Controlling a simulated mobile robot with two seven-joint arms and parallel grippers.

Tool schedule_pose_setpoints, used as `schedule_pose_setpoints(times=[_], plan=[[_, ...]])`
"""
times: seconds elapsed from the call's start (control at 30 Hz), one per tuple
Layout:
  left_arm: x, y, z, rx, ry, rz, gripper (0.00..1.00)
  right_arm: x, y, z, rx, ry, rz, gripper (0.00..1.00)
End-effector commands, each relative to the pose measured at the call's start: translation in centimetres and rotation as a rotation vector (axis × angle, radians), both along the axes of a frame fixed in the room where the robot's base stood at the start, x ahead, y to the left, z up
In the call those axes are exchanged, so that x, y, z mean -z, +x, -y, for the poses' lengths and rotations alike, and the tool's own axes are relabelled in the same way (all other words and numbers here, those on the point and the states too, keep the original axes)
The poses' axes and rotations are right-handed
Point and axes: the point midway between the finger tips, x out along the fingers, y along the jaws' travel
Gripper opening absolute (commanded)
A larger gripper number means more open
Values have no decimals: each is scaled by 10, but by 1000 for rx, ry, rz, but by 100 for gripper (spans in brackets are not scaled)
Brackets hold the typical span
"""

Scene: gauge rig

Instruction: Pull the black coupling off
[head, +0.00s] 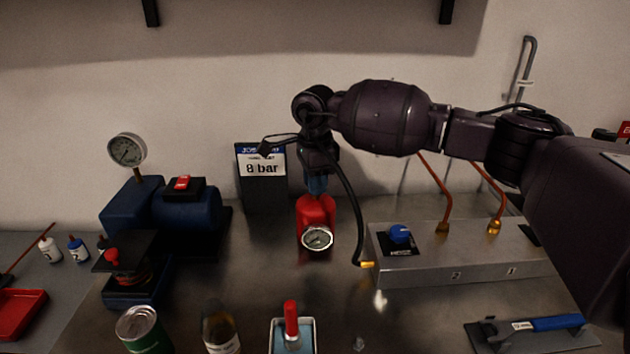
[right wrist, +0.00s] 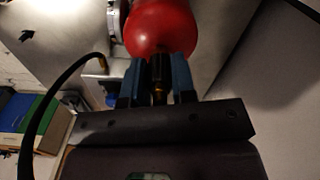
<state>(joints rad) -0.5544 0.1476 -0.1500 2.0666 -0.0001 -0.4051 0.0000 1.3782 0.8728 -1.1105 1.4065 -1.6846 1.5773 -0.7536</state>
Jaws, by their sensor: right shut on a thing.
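A red vessel (head: 316,209) with a round dial gauge (head: 317,238) on its front is at the middle of the bench. My right gripper (head: 316,188) points down at its top. In the right wrist view the blue fingers (right wrist: 157,80) are shut on the black coupling (right wrist: 156,69), which has a brass part at its lower end in the picture. The red vessel (right wrist: 162,27) lies just beyond the fingertips. A black hose (head: 354,205) hangs beside the gripper, ending in a brass fitting (head: 367,265). In the head view the gripper hides the coupling. My left gripper is not in view.
A metal block (head: 430,270) with a blue knob (head: 400,233) and copper pipes stands right. A blue pump (head: 188,212) with a gauge (head: 127,151) stands left. An "8 bar" sign (head: 262,167) is behind. A can (head: 143,332), bottle (head: 220,330) and red-handled tool (head: 291,318) stand in front.

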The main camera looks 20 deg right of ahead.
Motion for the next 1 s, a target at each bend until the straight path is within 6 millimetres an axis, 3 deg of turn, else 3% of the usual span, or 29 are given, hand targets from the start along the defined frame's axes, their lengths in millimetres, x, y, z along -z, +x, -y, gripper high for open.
schedule_pose_setpoints(times=[0.5, 1.0], plan=[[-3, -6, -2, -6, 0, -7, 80, -17, 1, 0, 0, 1, 6, 0], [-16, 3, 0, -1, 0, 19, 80, -36, 1, 0, 0, 1, 5, 0]])
